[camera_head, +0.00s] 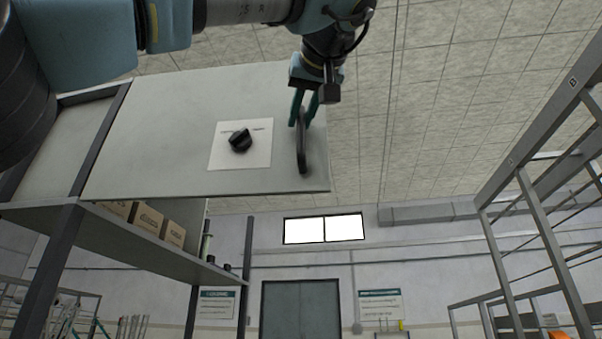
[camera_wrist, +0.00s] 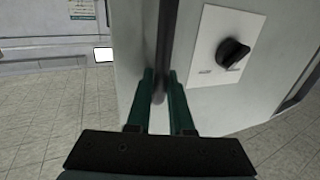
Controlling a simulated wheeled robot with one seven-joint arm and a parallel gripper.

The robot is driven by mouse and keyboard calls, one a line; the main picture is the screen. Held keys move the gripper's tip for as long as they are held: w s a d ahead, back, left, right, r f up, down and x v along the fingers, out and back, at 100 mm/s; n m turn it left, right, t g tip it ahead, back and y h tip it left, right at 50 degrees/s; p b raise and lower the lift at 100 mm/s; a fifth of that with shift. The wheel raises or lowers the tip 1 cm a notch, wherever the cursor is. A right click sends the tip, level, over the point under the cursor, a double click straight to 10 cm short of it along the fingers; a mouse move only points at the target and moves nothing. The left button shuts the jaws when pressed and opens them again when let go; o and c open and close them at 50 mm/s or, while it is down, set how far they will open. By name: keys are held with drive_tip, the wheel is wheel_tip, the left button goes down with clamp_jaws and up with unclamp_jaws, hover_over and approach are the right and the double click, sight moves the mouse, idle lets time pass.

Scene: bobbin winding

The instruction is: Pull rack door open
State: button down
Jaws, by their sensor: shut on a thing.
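The rack door (camera_head: 170,110) is a light grey panel at the upper left of the head view. It carries a white plate with a black knob (camera_head: 240,140) and a dark vertical handle (camera_head: 302,155) near its right edge. My gripper (camera_head: 302,110) comes from above with its green fingers on the upper part of the handle. In the wrist view the two fingers (camera_wrist: 161,100) stand on either side of the handle (camera_wrist: 165,50), shut on it. The knob (camera_wrist: 232,53) is right of the fingers there. I cannot tell how far the door stands open.
Below the door is a rack shelf (camera_head: 130,237) with several brown boxes (camera_head: 148,218) and small dark items. A metal frame (camera_head: 540,200) stands at the right. The space between the rack and that frame looks clear, with a grey double door (camera_head: 300,309) far behind.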

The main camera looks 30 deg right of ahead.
drive_tip(key=c, duration=1.1)
unclamp_jaws()
drive_tip(key=p+v, duration=0.1)
drive_tip(key=v, duration=1)
drive_tip(key=shift+w+r, duration=0.1)
drive_tip(key=shift+a, duration=0.1)
